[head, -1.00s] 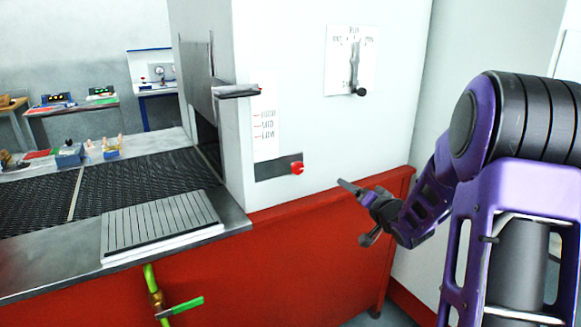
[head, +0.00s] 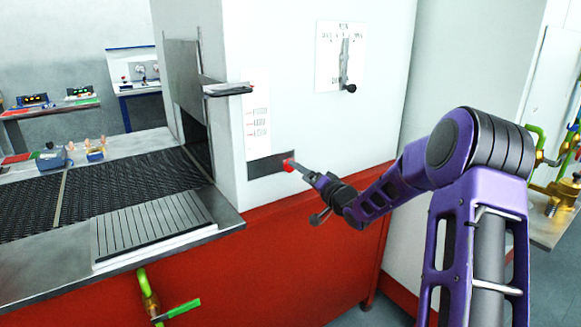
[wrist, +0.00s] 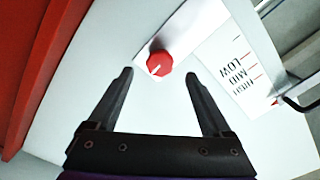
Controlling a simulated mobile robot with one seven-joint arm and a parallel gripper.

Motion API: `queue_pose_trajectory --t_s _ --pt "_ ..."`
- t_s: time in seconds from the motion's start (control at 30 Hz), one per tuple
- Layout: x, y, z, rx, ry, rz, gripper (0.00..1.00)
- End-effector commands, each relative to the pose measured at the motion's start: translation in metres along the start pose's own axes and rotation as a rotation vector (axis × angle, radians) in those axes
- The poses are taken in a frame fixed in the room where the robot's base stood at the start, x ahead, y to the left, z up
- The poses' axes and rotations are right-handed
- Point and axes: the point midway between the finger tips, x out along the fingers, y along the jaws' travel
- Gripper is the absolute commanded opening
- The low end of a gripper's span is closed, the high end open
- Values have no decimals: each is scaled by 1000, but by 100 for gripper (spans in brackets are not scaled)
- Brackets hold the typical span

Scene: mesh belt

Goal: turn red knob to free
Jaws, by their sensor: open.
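The red knob (head: 288,165) sits at the right end of a dark plate (head: 266,164) low on the white machine housing. In the wrist view the red knob (wrist: 159,63) has a white pointer mark toward its lower left. My gripper (head: 300,170) is close to the knob in the head view and partly overlaps it. In the wrist view my gripper (wrist: 160,78) is open, with the knob between and slightly beyond the fingertips. No contact with the knob is visible. Any label for the free position cannot be read.
A HIGH, MID, LOW scale (head: 260,125) is above the knob. A black-knobbed lever (head: 349,88) is up to the right. The red base (head: 270,250) lies below, and a mesh belt (head: 120,185) is at left.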

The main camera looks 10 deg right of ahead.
Motion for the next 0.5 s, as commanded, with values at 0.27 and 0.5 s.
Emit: queue_pose_trajectory --t_s 0.27,0.5 --pt "49 0 0 0 0 0 84" --pt "62 0 0 0 0 1 84"
